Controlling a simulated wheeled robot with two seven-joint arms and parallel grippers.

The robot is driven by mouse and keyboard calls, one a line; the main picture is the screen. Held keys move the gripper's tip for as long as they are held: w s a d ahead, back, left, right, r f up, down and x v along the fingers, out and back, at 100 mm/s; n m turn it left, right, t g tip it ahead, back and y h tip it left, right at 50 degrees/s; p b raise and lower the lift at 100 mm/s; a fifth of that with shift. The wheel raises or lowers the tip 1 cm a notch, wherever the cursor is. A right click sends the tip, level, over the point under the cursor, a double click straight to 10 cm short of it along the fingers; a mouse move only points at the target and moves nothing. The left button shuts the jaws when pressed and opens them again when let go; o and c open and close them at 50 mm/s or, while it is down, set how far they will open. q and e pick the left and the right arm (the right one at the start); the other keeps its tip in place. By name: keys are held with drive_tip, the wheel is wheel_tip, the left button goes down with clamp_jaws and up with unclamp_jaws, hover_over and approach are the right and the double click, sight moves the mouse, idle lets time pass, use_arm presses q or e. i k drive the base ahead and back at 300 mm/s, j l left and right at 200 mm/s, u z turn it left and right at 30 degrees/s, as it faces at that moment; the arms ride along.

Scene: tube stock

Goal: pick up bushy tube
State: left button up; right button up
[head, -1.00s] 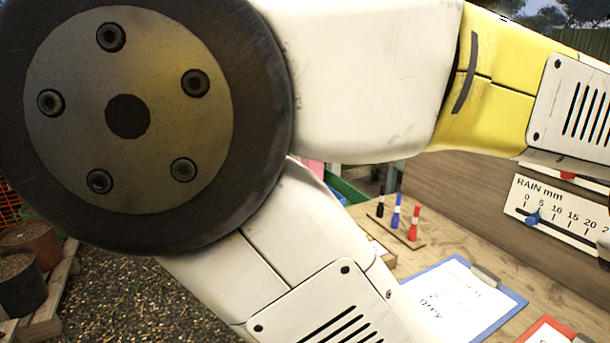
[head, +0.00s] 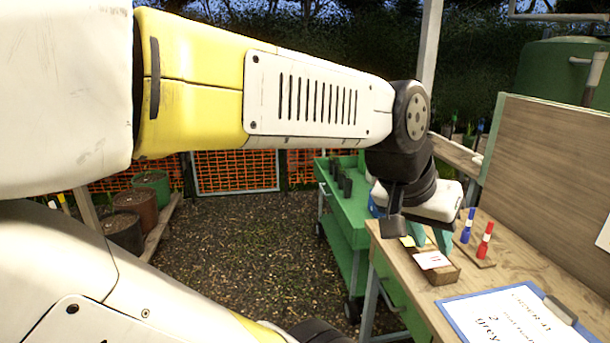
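My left gripper (head: 429,238) hangs from the arm at the right of the head view, above the near-left part of the wooden bench (head: 530,262). Its two teal fingers point down and stand apart, with nothing visible between them. They are just behind or over a wooden block with a white card (head: 433,260); I cannot tell whether they touch it. Several small dark tubes (head: 345,186) stand on the green trolley (head: 347,216) behind the arm. No tube can be made out as bushy. My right gripper is not in view.
A wooden board (head: 550,160) rises at the bench's back. Pots (head: 134,198) stand at left. Gravel ground (head: 240,235) between is clear.

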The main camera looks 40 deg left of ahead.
sight(336, 166)
drive_tip(key=l+u, duration=0.1)
drive_tip(key=u, duration=0.3)
drive_tip(key=k+u, duration=0.1)
drive_tip(key=u, duration=0.3)
drive_tip(key=l+u, duration=0.1)
drive_tip(key=u, duration=0.3)
drive_tip(key=i+j+u, duration=0.25)
drive_tip(key=i+u, duration=0.25)
drive_tip(key=i, duration=2.9)
drive_tip(key=i+j+z, duration=0.1)
drive_tip(key=i+z, duration=0.35)
drive_tip(key=i+j+z, duration=0.7)
drive_tip(key=z, duration=0.15)
drive_tip(key=i, duration=0.15)
